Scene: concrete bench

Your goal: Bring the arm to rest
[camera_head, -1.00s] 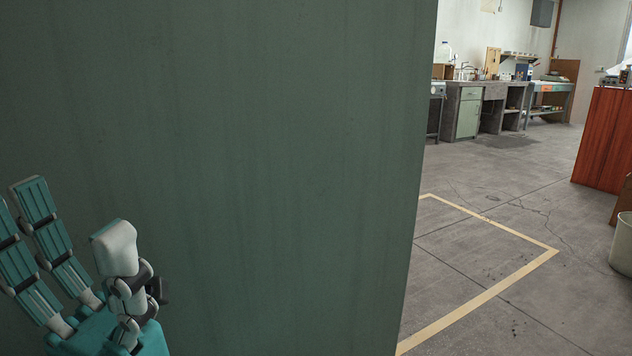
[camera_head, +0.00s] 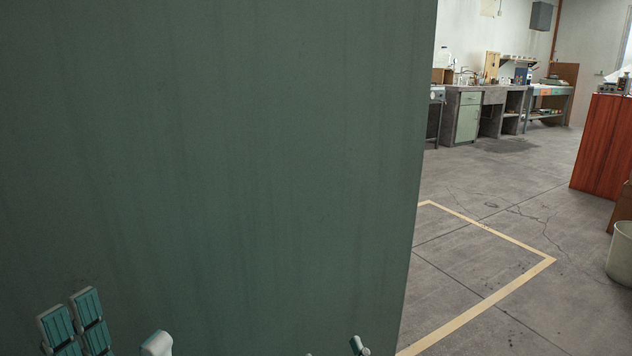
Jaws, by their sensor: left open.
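My left gripper (camera_head: 117,328) is at the bottom left of the head view. Two teal-padded fingers stand side by side, and a pale thumb-like finger is apart to their right. It is open with nothing between the fingers; its palm is below the frame edge. A small grey and teal tip (camera_head: 358,346) shows at the bottom edge, right of centre. It looks like part of my right gripper, and the rest is out of view.
A large dark green panel (camera_head: 215,150) fills the left and middle of the view, behind the gripper. To its right is open concrete floor with a yellow taped line (camera_head: 490,300). Beyond are a concrete bench (camera_head: 495,97), a red-brown cabinet (camera_head: 603,143) and a pale bin (camera_head: 622,255).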

